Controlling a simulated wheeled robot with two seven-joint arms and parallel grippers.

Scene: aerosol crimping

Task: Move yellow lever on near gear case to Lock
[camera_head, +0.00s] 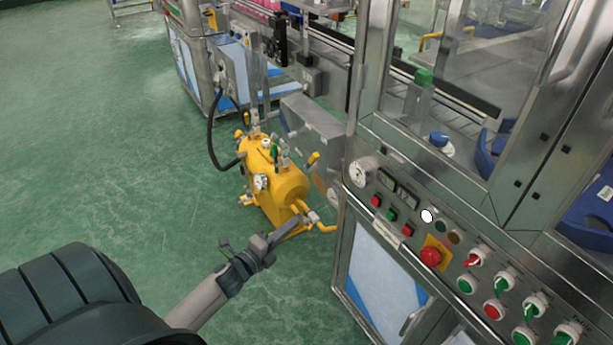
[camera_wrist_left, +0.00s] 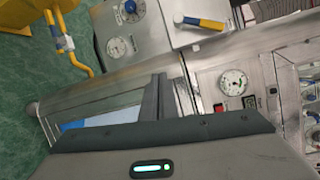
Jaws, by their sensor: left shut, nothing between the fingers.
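A grey metal gear case (camera_wrist_left: 165,32) shows at the top of the left wrist view, with a dial knob and a round gauge on its faces. A lever with a yellow and blue handle (camera_wrist_left: 205,23) sticks out from it, pointing right. I cannot read any Lock mark. My left gripper (camera_head: 290,229) is shut and empty, in front of the yellow tank; its fingers (camera_wrist_left: 154,98) lie below the case and lever in the wrist view, apart from them. My right gripper is out of view.
A yellow tank (camera_head: 285,184) with valves and pipes stands on the green floor. The steel control cabinet (camera_head: 385,255) with buttons, switches and a red emergency stop (camera_head: 430,256) stands close on the right. The floor on the left is free.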

